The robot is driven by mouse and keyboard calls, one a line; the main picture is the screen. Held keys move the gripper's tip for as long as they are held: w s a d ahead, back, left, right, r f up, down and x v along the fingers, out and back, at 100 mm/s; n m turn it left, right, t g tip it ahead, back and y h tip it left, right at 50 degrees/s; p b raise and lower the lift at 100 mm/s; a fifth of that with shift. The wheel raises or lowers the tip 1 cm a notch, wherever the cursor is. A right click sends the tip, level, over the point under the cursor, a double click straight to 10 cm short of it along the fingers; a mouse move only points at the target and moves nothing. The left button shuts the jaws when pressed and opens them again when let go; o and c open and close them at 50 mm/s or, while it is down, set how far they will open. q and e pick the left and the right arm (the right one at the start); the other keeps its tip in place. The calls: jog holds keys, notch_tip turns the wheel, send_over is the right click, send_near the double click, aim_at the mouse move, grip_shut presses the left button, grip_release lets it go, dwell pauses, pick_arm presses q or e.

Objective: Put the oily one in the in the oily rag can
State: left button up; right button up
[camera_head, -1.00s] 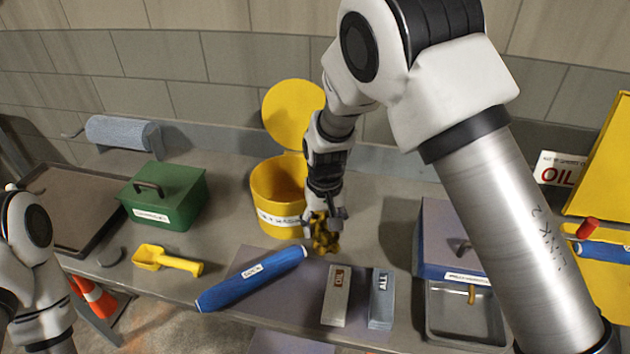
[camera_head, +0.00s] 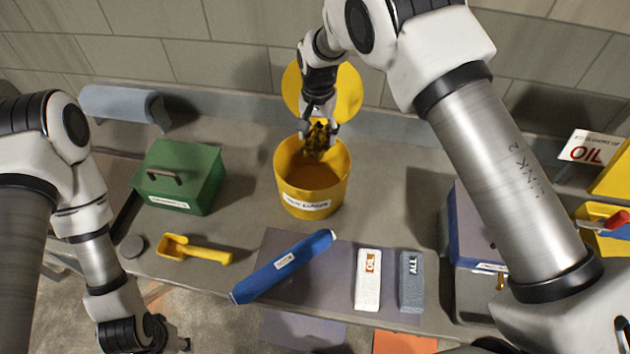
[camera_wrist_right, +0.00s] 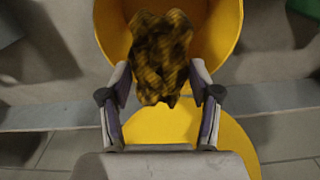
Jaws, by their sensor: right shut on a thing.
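My right gripper (camera_head: 318,122) is shut on a crumpled, dark-stained yellow rag (camera_head: 317,141). It holds the rag above the back part of the open yellow can (camera_head: 312,196), whose round lid (camera_head: 345,92) stands tipped up behind it. In the right wrist view the rag (camera_wrist_right: 160,58) hangs between the two fingers, in front of the can's opening (camera_wrist_right: 222,40). The can has a white label, hard to read. My left gripper (camera_head: 170,340) is low at the bottom left edge, away from the can; its fingers are too unclear to judge.
A green box (camera_head: 180,175) and a yellow scoop (camera_head: 195,250) stand left of the can. A blue roll (camera_head: 285,266), a white OIL block (camera_head: 368,280) and a grey ALL block (camera_head: 411,281) lie in front. A blue roll of towels (camera_head: 122,103) is at the back left.

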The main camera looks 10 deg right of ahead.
jog(key=shift+w+d+f, duration=0.1)
jog(key=shift+d+f, duration=0.05)
jog(key=shift+f, duration=0.3)
jog(key=shift+d+r, duration=0.1)
jog(key=shift+r, duration=0.1)
jog(key=o, duration=1.2)
jog(key=shift+s+r, duration=0.1)
jog(key=shift+s, duration=0.25)
pick_arm(q)
jog(key=shift+d+f, duration=0.1)
jog(key=shift+f, duration=0.1)
pick_arm(e)
jog(key=shift+w, duration=0.15)
notch_tip(320, 180, up, 12)
pick_arm(q)
jog(key=shift+s, duration=0.1)
